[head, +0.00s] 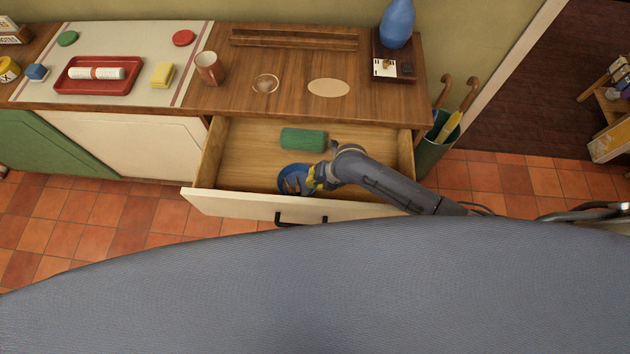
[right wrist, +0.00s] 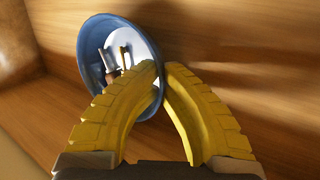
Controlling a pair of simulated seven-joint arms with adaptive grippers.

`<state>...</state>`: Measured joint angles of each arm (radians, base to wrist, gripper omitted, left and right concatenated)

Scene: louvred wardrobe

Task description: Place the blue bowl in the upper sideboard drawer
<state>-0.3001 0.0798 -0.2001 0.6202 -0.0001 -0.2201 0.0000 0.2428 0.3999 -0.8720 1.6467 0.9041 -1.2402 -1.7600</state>
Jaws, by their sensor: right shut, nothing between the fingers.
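The blue bowl (head: 287,171) is inside the pulled-out sideboard drawer (head: 240,206), near its front panel. My right gripper (head: 308,182) reaches into the drawer from the right, at the bowl's right side. In the right wrist view, the bowl (right wrist: 91,52) appears tilted, with a pale inside, just beyond the yellow fingers. The fingertips of that gripper (right wrist: 163,72) are close together, with nothing held between them. They overlap the bowl's rim in the picture; I cannot tell whether they touch it. My left gripper is not in view.
A green block (head: 303,139) lies in the drawer behind the bowl. The drawer's left part is bare. On the sideboard top (head: 230,90) stand a mug (head: 209,69), a glass-like dish (head: 265,84) and a blue vase (head: 397,24). An umbrella stand (head: 437,145) is beside the drawer's right side.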

